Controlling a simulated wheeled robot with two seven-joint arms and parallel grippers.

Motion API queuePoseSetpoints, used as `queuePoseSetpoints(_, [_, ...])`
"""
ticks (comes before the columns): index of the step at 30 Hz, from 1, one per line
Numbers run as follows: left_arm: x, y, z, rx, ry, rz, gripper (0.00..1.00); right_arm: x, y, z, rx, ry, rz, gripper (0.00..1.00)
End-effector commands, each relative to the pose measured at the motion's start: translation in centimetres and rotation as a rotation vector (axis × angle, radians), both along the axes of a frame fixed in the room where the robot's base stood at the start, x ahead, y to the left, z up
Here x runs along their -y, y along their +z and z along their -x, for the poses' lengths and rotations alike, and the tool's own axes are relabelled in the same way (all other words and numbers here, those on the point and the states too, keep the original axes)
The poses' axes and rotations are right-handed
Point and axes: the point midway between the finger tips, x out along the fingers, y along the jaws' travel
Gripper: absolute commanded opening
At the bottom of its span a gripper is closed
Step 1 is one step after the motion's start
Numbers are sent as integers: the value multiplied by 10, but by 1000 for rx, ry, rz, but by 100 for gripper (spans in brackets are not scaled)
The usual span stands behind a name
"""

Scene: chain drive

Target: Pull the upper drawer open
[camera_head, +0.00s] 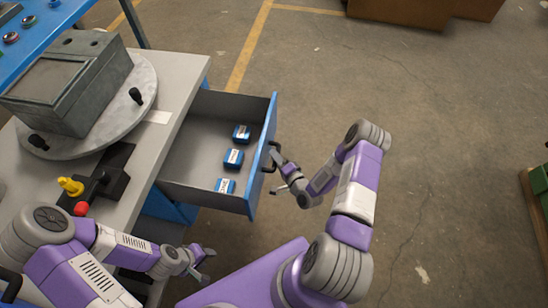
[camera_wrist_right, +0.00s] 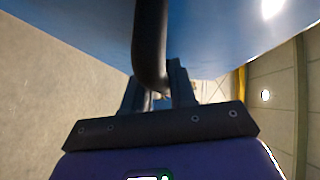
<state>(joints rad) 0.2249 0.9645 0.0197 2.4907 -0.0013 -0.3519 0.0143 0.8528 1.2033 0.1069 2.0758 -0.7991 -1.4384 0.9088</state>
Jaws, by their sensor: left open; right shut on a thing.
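The upper drawer (camera_head: 262,150) has a blue front and grey inside, and it stands pulled well out of the workbench. Several small blue boxes (camera_head: 233,158) lie in it. My right gripper (camera_head: 275,168) is at the drawer front, shut on the dark handle (camera_head: 268,157). In the right wrist view the black handle bar (camera_wrist_right: 150,45) runs down between the fingers (camera_wrist_right: 157,92), in front of the blue drawer front (camera_wrist_right: 225,30). My left gripper (camera_head: 203,262) is open and empty, low in front of the bench and apart from the drawer.
The bench top (camera_head: 180,80) carries a grey box-shaped fixture (camera_head: 70,85) on a round plate (camera_head: 145,75), and a black device with yellow and red knobs (camera_head: 105,185). Concrete floor right of the drawer is clear. A crate (camera_head: 538,195) stands at the far right.

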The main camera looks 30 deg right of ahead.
Motion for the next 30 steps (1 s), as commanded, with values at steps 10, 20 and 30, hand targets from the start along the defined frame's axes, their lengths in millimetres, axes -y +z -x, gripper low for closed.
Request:
queuePoseSetpoints(10, [0, 0, 0, 0, 0, 0, 43, -1, 0, 0, -1, 2, 0, 45])
queuePoseSetpoints(20, [0, 2, 0, 0, 0, 0, 43, 0, 1, 6, -2, 0, 0, 45])
queuePoseSetpoints(30, [0, 15, 0, 0, 0, 0, 43, 4, 9, 59, -4, -1, -2, 45])
